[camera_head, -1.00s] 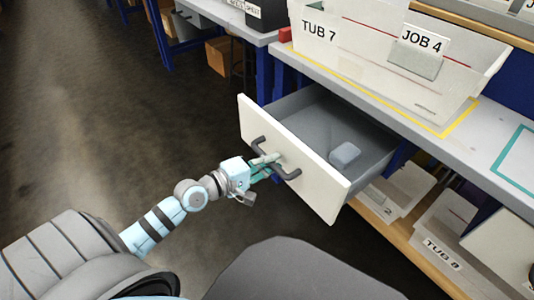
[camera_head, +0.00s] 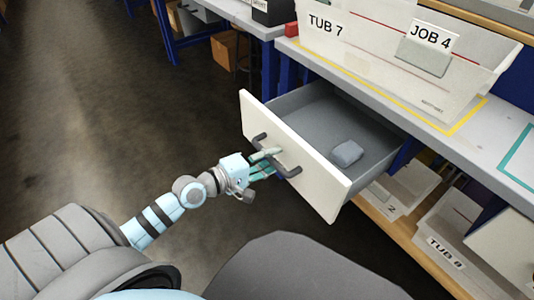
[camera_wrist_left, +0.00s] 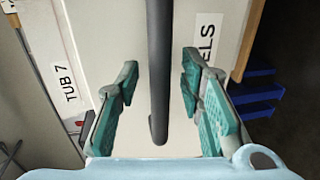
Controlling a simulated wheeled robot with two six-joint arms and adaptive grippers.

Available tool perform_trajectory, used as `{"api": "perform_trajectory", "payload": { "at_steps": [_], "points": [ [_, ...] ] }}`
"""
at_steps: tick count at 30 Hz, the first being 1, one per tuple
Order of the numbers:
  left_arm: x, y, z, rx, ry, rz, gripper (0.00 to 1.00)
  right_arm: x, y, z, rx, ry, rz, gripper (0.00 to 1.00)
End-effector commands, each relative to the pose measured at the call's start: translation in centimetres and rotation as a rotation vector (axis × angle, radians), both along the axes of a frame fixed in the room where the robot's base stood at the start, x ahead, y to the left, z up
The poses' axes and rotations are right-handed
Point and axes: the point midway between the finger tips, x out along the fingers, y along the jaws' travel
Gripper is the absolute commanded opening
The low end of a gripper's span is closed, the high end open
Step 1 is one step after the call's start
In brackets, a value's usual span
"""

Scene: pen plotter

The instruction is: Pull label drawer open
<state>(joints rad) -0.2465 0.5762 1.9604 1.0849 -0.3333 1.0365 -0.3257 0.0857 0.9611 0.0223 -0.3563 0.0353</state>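The label drawer (camera_head: 294,155) has a cream front and a grey inside, and it stands pulled out from under the bench. Its dark bar handle (camera_head: 275,158) is on the front. A small grey block (camera_head: 347,153) lies inside. My left gripper (camera_head: 264,163) is at the handle. In the left wrist view, the teal fingers of my left gripper (camera_wrist_left: 160,100) are spread, with the handle bar (camera_wrist_left: 159,70) between them and visible gaps on both sides. The label there (camera_wrist_left: 208,40) reads "ELS", partly hidden by a finger. My right gripper is not in view.
A white tub marked TUB 7 and JOB 4 (camera_head: 395,60) stands on the bench (camera_head: 470,137) above the drawer. More white tubs (camera_head: 445,235) sit on the wooden shelf below, right of the drawer. Open floor (camera_head: 110,100) lies to the left.

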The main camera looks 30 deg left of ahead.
Motion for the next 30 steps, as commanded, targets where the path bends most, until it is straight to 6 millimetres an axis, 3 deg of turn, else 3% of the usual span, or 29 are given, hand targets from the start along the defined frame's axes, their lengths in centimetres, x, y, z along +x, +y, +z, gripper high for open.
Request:
{"api": "perform_trajectory", "payload": {
  "at_steps": [5, 12, 16, 21, 30],
  "points": [
    [-2.2, 0.9, 0.0, 0.007, 0.006, -0.002, 0.35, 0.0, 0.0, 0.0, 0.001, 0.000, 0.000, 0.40],
    [-8.7, 3.1, 0.1, 0.001, 0.007, -0.018, 0.35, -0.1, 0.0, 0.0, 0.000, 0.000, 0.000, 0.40],
    [-10.9, 4.3, 0.0, 0.007, 0.009, -0.005, 0.35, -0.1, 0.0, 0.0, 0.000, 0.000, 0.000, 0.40],
    [-12.1, 4.8, 0.2, 0.001, 0.003, -0.002, 0.35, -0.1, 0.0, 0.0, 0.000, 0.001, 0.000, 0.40],
    [-12.2, 4.8, 0.2, 0.000, 0.001, 0.000, 0.35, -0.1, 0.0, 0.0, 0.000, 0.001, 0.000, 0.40]
  ]
}}
